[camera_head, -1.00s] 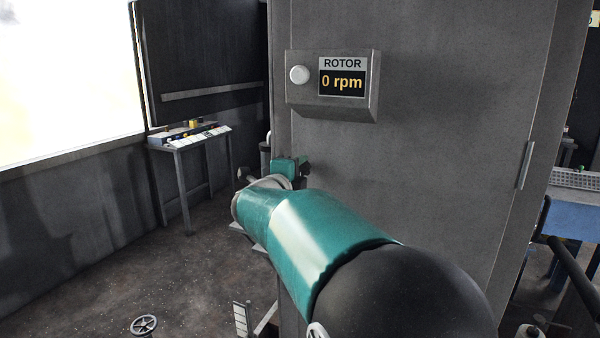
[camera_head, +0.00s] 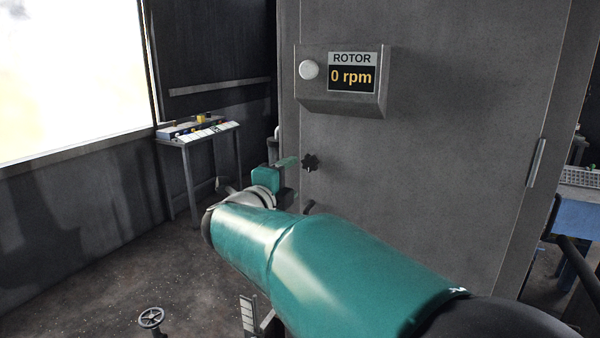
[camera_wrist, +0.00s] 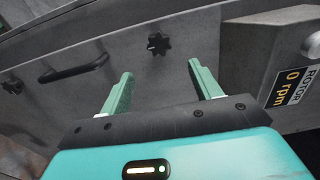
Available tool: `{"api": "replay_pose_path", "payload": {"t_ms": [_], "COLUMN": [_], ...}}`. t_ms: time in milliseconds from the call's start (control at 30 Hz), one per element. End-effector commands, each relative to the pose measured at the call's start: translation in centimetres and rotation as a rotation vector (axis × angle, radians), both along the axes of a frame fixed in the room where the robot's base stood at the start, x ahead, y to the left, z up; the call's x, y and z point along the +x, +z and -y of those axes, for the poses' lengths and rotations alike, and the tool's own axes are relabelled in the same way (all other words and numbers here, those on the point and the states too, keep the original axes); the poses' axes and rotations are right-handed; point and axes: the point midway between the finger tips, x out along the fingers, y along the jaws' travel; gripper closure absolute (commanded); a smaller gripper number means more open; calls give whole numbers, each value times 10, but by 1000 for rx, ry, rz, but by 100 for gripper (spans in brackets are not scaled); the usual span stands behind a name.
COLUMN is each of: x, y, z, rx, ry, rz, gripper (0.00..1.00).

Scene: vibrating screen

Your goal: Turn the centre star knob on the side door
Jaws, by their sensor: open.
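A black star knob (camera_head: 310,162) sits on the grey side door (camera_head: 430,160), below the rotor box. In the wrist view the same star knob (camera_wrist: 158,44) lies ahead of and between my two green fingers, apart from them. A second dark star knob (camera_wrist: 12,86) shows at the left edge of the wrist view, past a black bar handle (camera_wrist: 74,68). My gripper (camera_wrist: 158,84) is open and empty. In the head view my gripper is partly hidden behind my arm, close to the door's left edge.
A rotor box (camera_head: 340,80) with a white button and a "0 rpm" display juts from the door above the knob. A control desk (camera_head: 198,132) stands at the left. A handwheel (camera_head: 151,317) is low at the front.

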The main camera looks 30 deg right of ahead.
Motion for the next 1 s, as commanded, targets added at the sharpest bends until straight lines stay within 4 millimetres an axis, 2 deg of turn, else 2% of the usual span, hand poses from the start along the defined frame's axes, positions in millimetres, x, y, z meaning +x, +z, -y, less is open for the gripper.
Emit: {"api": "replay_pose_path", "payload": {"t_ms": [100,233,833,933,1000], "x": [-11,-19,-21,-16,-10], "y": [1,1,1,5,11], "z": [-20,-32,-37,-43,-54], "rx": [0,-2,-3,-27,-65], "ry": [2,2,8,70,164], "rz": [1,1,-2,-16,-41], "gripper": [37,37,37,37,37]}}
